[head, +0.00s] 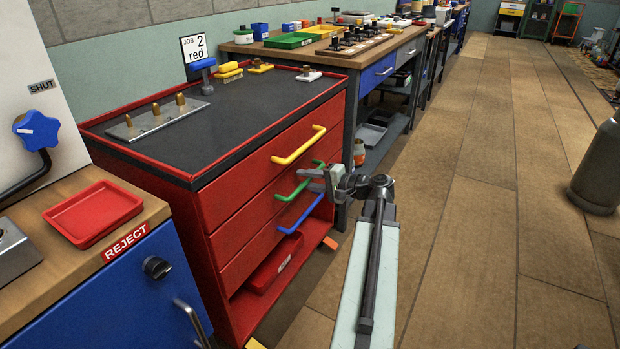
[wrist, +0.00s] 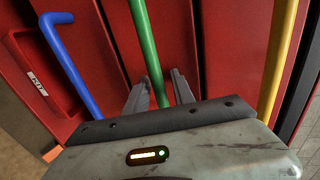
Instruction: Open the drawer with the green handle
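The red cabinet (head: 215,225) has drawers with yellow (head: 299,146), green (head: 297,183) and blue (head: 299,214) handles, one above another. The green-handled drawer front (head: 247,205) looks flush with its neighbours, so it is shut. In the wrist view the green handle (wrist: 147,50) runs between the two fingers of my gripper (wrist: 158,90). The fingers are apart, with a small gap seen on either side of the bar. How deep the bar sits between them is unclear.
A red bin (head: 275,262) sits in the cabinet's open bottom. The wooden floor (head: 465,200) to the right is clear up to a grey cylinder (head: 600,165).

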